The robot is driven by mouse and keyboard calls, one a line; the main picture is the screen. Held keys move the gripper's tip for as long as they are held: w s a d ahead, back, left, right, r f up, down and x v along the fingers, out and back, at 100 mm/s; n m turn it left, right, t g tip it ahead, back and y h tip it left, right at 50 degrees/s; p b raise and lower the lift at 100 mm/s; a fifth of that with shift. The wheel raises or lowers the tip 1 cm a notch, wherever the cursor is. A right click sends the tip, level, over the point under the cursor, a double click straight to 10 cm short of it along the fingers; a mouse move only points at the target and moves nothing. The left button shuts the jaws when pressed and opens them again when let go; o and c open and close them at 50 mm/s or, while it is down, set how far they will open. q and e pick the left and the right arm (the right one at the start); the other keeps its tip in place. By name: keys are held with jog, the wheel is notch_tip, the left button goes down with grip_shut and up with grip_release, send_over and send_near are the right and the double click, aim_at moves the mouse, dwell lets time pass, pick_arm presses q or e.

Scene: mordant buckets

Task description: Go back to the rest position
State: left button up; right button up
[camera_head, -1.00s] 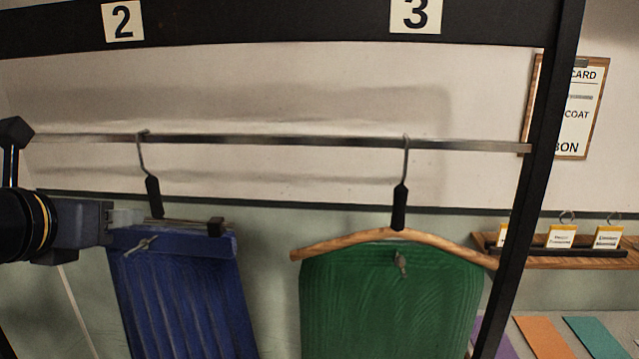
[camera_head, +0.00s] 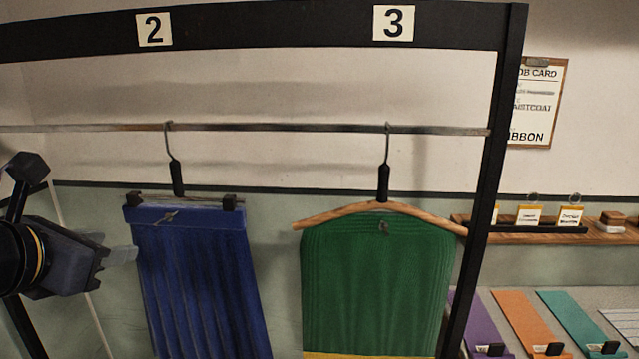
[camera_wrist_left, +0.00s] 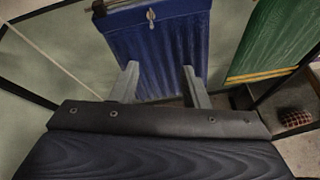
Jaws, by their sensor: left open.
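My left gripper (camera_head: 122,254) is at the left of the head view, just left of the blue garment (camera_head: 200,285). In the left wrist view its two fingers (camera_wrist_left: 158,84) are apart with nothing held between them, and the blue garment (camera_wrist_left: 165,50) hangs beyond them. The blue garment hangs from a black clip hanger (camera_head: 178,178) under number 2. A green garment (camera_head: 375,275) hangs on a wooden hanger (camera_head: 380,210) under number 3. My right gripper is in neither view.
The metal rail (camera_head: 280,128) and black frame post (camera_head: 485,185) stand close ahead. Right of the post are a wooden shelf (camera_head: 600,236) with small labels, a clipboard card (camera_head: 537,105) and purple, orange and teal strips. A red checked item (camera_wrist_left: 294,118) lies low at right.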

pick_arm(q)
jog(key=s+d+f+m+g, duration=0.2)
jog(key=s+f+m, duration=0.3)
jog(key=f+m, duration=0.4)
jog(key=s+d+f+m+g+h, duration=0.1)
jog(key=s+f+m, duration=0.4)
jog(key=f+m, duration=0.5)
jog(key=s+d+f+m+g+h, duration=0.1)
jog(key=s+d+f+m+g, duration=0.3)
jog(key=f+m, duration=0.5)
jog(key=shift+s+f+m, duration=0.2)
jog(key=shift+s+m, duration=0.6)
jog(key=shift+m, duration=0.3)
jog(key=shift+d, duration=0.1)
